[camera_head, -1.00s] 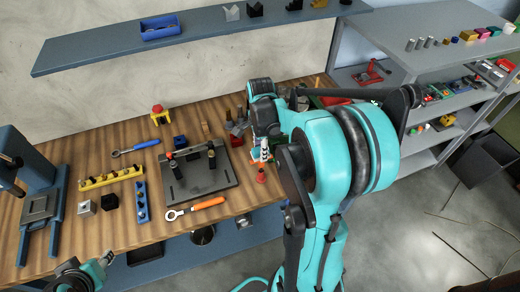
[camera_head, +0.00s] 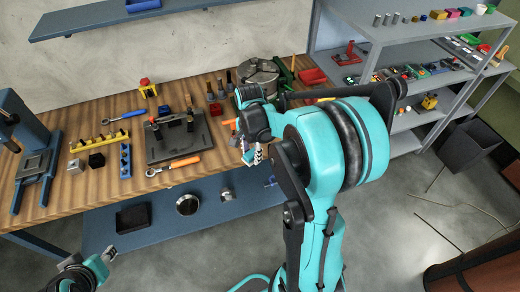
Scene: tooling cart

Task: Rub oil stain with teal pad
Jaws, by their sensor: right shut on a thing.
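My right gripper (camera_head: 254,158) is at the front edge of the wooden workbench, right of the black plate. My own arm hides much of it. It is shut on a small teal piece (camera_head: 243,179), which looks to be the teal pad, mostly hidden and close to the bench edge. I cannot make out an oil stain on the bench or the lower shelf. My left gripper (camera_head: 105,257) is at the bottom left, in front of the bench and empty as far as it shows; its jaws are too small to read.
The workbench (camera_head: 75,190) carries a black plate fixture (camera_head: 165,150), an orange-handled wrench (camera_head: 185,161), a yellow block rack (camera_head: 100,140) and a round chuck (camera_head: 258,75). The lower shelf (camera_head: 165,235) holds a black tray (camera_head: 133,217). Grey shelving (camera_head: 385,40) stands at the right.

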